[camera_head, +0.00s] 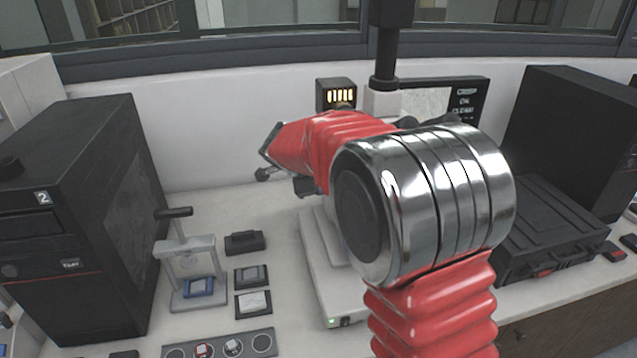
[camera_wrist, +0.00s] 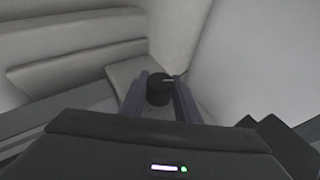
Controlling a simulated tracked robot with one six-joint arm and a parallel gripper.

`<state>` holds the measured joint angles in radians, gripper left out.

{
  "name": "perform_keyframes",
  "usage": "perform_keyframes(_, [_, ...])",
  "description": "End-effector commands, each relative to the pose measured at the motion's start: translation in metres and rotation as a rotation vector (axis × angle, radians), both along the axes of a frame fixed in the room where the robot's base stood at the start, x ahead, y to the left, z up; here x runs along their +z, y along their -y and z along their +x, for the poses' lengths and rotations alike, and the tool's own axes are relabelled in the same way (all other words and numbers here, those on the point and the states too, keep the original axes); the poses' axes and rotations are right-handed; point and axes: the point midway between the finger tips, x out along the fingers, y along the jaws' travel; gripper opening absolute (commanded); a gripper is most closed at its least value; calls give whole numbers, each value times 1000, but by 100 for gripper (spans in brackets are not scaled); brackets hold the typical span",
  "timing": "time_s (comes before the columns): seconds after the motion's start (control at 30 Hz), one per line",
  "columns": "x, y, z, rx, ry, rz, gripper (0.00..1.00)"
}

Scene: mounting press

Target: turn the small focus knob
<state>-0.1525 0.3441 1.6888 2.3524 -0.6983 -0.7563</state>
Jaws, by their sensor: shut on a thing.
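The small focus knob (camera_wrist: 158,91) is a short black cylinder with a pale line on its top, seen in the wrist view. The fingers of my gripper (camera_wrist: 160,104) are on either side of it and shut on it. The knob sits against a pale grey body (camera_wrist: 75,70), apparently the microscope. In the head view, my red arm covers most of the microscope; its white base (camera_head: 338,290) with a green light shows below. The knob and fingertips cannot be made out clearly there.
A small mounting press (camera_head: 190,262) with a blue piece stands left on the white bench, near dark trays (camera_head: 252,277) and a grey holder strip (camera_head: 218,346). A black machine (camera_head: 80,210) is at far left. A black case (camera_head: 545,230) is at right. A screen (camera_head: 440,100) stands behind.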

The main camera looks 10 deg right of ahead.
Motion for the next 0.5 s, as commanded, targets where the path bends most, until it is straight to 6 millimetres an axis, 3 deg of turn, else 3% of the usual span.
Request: perform_keyframes(0.5, [-4, -2, 0, -1, -266, 3, 6])
